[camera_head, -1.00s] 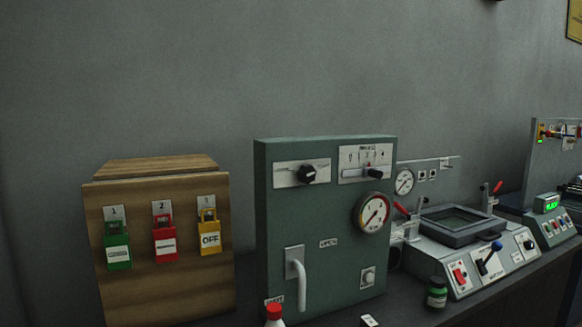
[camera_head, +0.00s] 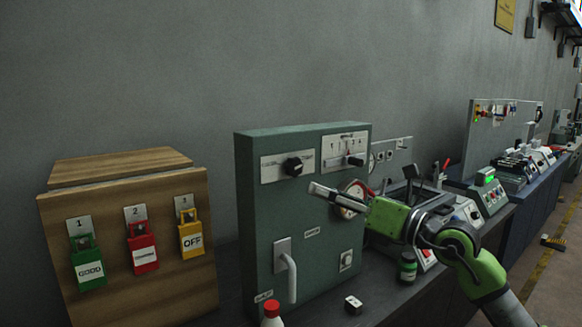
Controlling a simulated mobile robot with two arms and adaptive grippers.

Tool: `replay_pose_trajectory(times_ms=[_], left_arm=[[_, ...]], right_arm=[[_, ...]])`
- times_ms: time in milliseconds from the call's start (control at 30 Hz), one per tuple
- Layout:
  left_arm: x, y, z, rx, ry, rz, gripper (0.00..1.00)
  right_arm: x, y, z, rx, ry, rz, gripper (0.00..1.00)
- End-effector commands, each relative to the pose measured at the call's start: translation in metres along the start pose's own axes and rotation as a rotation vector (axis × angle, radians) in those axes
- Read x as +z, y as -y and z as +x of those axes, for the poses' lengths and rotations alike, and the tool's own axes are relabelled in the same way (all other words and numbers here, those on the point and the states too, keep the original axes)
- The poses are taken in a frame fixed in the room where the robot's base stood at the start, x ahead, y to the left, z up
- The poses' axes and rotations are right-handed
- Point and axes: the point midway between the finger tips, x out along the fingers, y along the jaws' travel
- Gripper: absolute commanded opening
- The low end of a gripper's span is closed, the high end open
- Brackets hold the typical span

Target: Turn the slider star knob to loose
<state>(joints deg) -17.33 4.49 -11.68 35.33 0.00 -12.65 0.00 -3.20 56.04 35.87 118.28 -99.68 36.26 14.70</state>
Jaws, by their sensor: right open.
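A green panel box (camera_head: 265,215) stands on the bench. A black lobed knob (camera_head: 293,166) sits on its upper left plate (camera_head: 270,171). The upper right plate (camera_head: 333,146) has numbered marks and a small black knob (camera_head: 355,161) on a slider. I cannot tell which knob is the slider star knob, and no "loose" mark is readable. My right gripper (camera_head: 317,190) is open and empty, reaching in from the right. Its fingertips appear in front of the box, below the two plates, apart from both knobs. It partly covers the dial gauge (camera_head: 351,199). My left gripper is out of view.
A white lever handle (camera_head: 290,278) sticks out low on the box. A wooden cabinet (camera_head: 130,290) with three coloured locks stands left. A red-capped bottle (camera_head: 271,310), a small white block (camera_head: 353,304) and a green jar (camera_head: 407,268) stand near the box.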

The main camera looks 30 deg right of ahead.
Motion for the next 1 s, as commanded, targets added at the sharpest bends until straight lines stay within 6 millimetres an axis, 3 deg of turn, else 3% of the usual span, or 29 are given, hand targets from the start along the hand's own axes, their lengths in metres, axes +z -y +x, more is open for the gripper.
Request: replay_pose_trajectory(times_ms=[33,133,333,600,1000], left_arm=[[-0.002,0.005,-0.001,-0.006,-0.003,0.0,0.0],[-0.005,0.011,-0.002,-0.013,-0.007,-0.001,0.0],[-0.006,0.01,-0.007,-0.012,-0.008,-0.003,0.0],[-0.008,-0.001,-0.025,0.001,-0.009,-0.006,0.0],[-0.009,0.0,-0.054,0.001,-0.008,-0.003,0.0]], right_arm=[[0.013,0.002,-0.003,-0.04,-0.017,-0.076,0.52],[0.028,0.009,-0.009,-0.105,-0.037,-0.166,0.52],[0.036,0.014,-0.006,-0.138,-0.048,-0.203,0.52],[0.037,0.017,0.026,-0.136,-0.047,-0.199,0.52],[0.035,0.023,0.072,-0.135,-0.046,-0.199,0.52]])
